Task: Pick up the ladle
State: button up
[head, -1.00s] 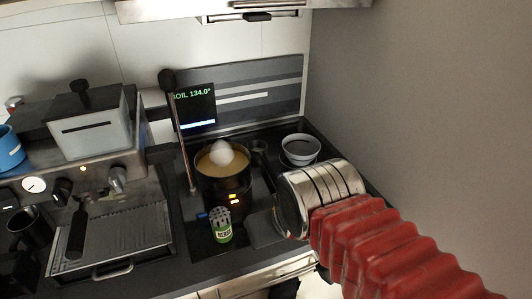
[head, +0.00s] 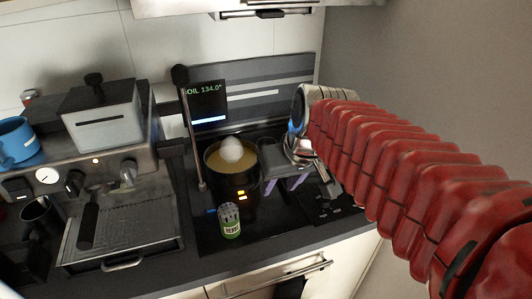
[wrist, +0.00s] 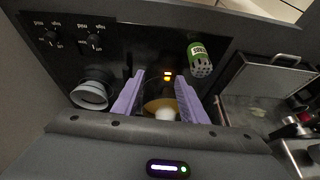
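My gripper (head: 287,183) reaches over the right part of the black hob, just right of the pot. Its two purple fingers are apart, and nothing shows held between them in the wrist view (wrist: 160,100). The ladle is not clear. A small dark shape (head: 267,143) behind my gripper, right of the pot, may be part of it, mostly hidden. In the wrist view the soup (wrist: 155,105) appears between the fingers.
A green-labelled herb jar (head: 230,221) stands in front of the pot. A grey bowl (wrist: 90,94) sits on the hob on the other side of my gripper. A coffee machine (head: 110,190) stands at left, and a wall closes the right side.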

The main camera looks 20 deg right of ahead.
jog(key=w+d+f+y, duration=0.1)
jog(key=w+d+f, duration=0.2)
jog(key=w+d, duration=0.9)
jog(key=w, duration=0.4)
jog(key=shift+m, duration=0.4)
jog(key=shift+x, duration=4.3)
jog(key=shift+a+f, duration=0.1)
jog(key=shift+a+x, duration=0.1)
jog(key=shift+x, duration=1.15)
jog(key=shift+a+x, duration=0.15)
jog(key=shift+x, duration=1.1)
